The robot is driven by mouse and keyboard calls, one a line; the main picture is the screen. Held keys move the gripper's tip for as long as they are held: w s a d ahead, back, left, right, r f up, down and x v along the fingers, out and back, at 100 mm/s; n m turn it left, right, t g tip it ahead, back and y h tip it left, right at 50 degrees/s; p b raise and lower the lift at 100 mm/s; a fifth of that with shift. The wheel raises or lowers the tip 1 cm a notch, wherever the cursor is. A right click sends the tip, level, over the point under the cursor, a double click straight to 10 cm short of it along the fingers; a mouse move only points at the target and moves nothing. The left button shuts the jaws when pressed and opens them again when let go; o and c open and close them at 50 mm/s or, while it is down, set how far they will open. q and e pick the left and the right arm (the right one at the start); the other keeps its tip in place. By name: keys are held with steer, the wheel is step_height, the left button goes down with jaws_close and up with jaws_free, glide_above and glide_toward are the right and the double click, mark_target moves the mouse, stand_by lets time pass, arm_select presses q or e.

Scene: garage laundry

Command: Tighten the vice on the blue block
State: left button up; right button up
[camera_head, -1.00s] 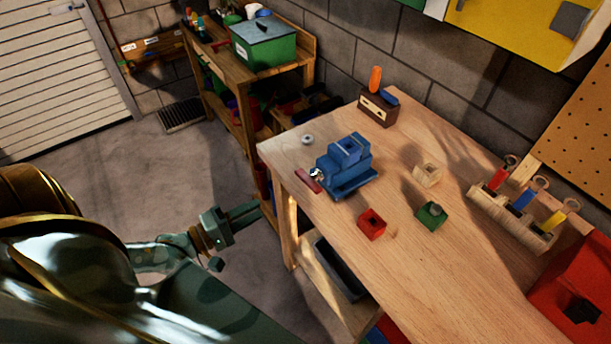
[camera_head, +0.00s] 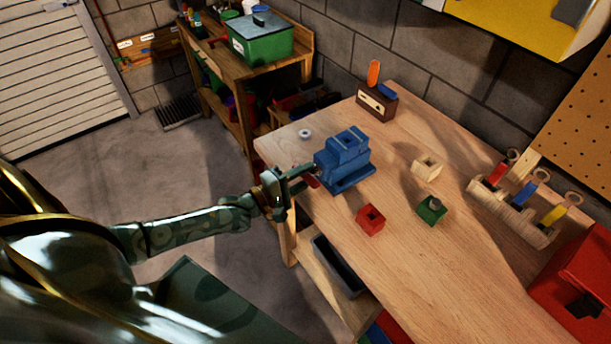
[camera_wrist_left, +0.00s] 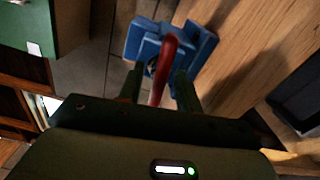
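The blue vice (camera_head: 345,175) stands on the wooden workbench near its left edge. A blue piece (camera_head: 349,140) rises at its top between the jaws; in this colour I cannot clearly part the block from the vice. The vice's red handle (camera_head: 313,182) is on its left side, partly hidden by my gripper. My left gripper (camera_head: 303,179) is at the handle, its fingers pointing at the vice. In the left wrist view, the red handle (camera_wrist_left: 164,62) lies between the open fingers (camera_wrist_left: 157,88), with a gap showing on its left. My right gripper is not in view.
On the workbench (camera_head: 400,250) are a red block (camera_head: 371,220), a green block (camera_head: 432,209), a pale wooden block (camera_head: 426,167) and a small ring (camera_head: 305,133). A wooden box (camera_head: 376,104) stands behind the vice. A rack (camera_head: 515,212) and a red box (camera_head: 575,285) are at right.

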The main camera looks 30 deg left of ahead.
arm_select(q)
steer(key=shift+w+d, duration=0.1)
steer(key=shift+w, duration=0.15)
jaws_close()
steer(key=shift+m, duration=0.5)
